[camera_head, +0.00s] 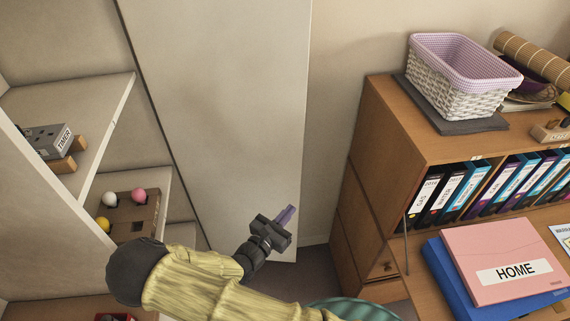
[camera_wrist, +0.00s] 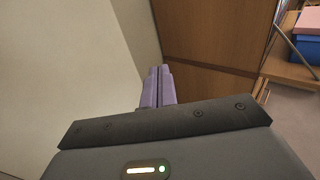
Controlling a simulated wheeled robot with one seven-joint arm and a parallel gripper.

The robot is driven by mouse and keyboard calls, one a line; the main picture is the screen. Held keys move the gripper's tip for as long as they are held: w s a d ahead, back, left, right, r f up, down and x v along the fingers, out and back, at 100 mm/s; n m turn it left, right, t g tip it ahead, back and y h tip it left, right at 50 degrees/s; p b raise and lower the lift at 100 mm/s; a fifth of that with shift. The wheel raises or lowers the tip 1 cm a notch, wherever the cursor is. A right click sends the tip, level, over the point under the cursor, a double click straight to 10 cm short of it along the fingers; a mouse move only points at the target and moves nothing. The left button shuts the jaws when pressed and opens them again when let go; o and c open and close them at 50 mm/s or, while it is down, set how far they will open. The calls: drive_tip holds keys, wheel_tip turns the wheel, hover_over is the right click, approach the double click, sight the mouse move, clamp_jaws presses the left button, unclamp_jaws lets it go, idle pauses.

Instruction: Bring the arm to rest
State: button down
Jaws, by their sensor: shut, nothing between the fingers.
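My gripper (camera_head: 287,214) is in the lower middle of the head view, in front of the lower edge of a pale cabinet door. Its purple fingers are together with nothing between them. The fingers also show in the wrist view (camera_wrist: 158,88), pointing toward the corner where a pale panel meets brown wood. My arm, in a yellow sleeve, reaches in from the bottom of the head view. It bends at a dark joint on the left, close to the shelves.
The pale door (camera_head: 225,100) stands open beside shelves holding a grey timer box (camera_head: 45,140) and a box with balls (camera_head: 130,215). At right, a wooden bureau (camera_head: 385,140) carries a white basket (camera_head: 455,90), several binders (camera_head: 465,190) and a pink HOME folder (camera_head: 500,250).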

drive_tip(key=shift+d, duration=0.1)
drive_tip(key=s+d+r+m+g+y, duration=0.2)
drive_tip(key=s+d+r+m+g, duration=0.1)
drive_tip(key=s+d+m+g, duration=1.05)
wheel_tip(320, 180, up, 13)
drive_tip(key=w+a+m+t+y, duration=0.1)
drive_tip(key=m+t+y, duration=0.1)
drive_tip(key=m+y, duration=0.7)
drive_tip(key=m, duration=0.6)
drive_tip(key=shift+w+f, duration=0.15)
drive_tip(key=shift+w+a, duration=0.1)
